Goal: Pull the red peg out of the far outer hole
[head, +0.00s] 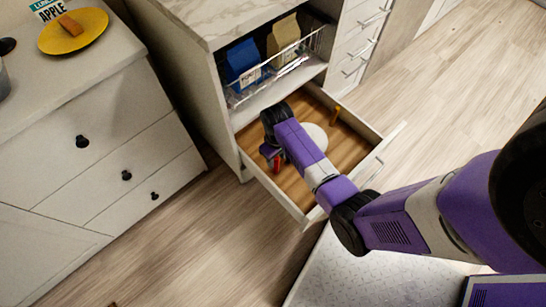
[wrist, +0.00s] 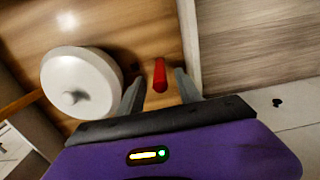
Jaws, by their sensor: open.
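The red peg (wrist: 159,75) shows in the wrist view between the two fingers of my gripper (wrist: 159,79), with a gap on each side. The gripper is open, and its grey fingers reach toward the wooden drawer floor. In the head view, red (head: 276,164) shows at the left side of the open drawer (head: 350,154), beside my gripper (head: 269,153). The hole around the peg's base cannot be made out in either view.
A white round object (wrist: 80,85) lies left of the fingers in the wrist view. The drawer wall (wrist: 235,45) runs close on their right. In the head view, a wire basket (head: 283,72) with a blue package (head: 242,62) is above the drawer.

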